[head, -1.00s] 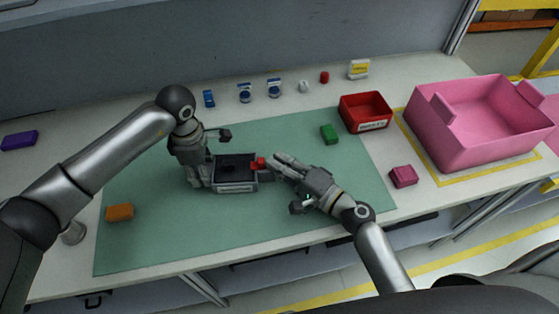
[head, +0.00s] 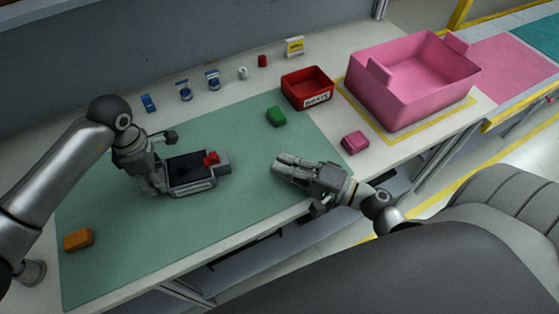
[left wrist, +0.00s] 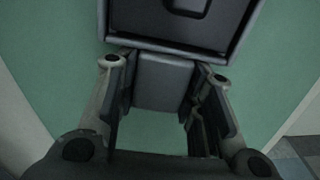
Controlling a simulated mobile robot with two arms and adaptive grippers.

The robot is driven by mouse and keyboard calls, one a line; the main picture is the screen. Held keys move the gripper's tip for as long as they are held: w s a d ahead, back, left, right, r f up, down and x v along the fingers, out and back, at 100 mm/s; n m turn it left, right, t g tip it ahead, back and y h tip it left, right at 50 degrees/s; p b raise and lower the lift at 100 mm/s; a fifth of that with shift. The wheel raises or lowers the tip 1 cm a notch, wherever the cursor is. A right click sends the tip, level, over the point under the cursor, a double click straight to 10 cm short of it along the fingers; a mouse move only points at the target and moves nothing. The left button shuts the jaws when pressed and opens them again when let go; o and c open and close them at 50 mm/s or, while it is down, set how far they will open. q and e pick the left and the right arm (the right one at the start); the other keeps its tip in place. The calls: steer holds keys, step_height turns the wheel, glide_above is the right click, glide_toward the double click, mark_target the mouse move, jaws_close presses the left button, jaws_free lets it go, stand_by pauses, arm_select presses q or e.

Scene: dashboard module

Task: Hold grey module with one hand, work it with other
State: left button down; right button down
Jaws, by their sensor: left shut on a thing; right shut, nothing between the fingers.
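The grey module (head: 190,186) sits on the green mat toward the left of the head view, with a dark top and a red part (head: 211,158) at its right end. My left gripper (head: 160,179) is shut on the module's left end. The left wrist view shows the module's grey end block (left wrist: 162,82) between the two fingers. My right gripper (head: 278,168) is shut and empty over the mat, to the right of the module and apart from it.
A red labelled bin (head: 307,88) and a large pink crate (head: 412,84) stand at the right. Green (head: 277,116), pink (head: 355,142) and orange (head: 78,239) blocks lie around. Small items line the back. The green mat (head: 150,255) is clear in front of the module.

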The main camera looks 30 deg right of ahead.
arm_select(q)
steer(key=c, duration=0.9)
jaws_free()
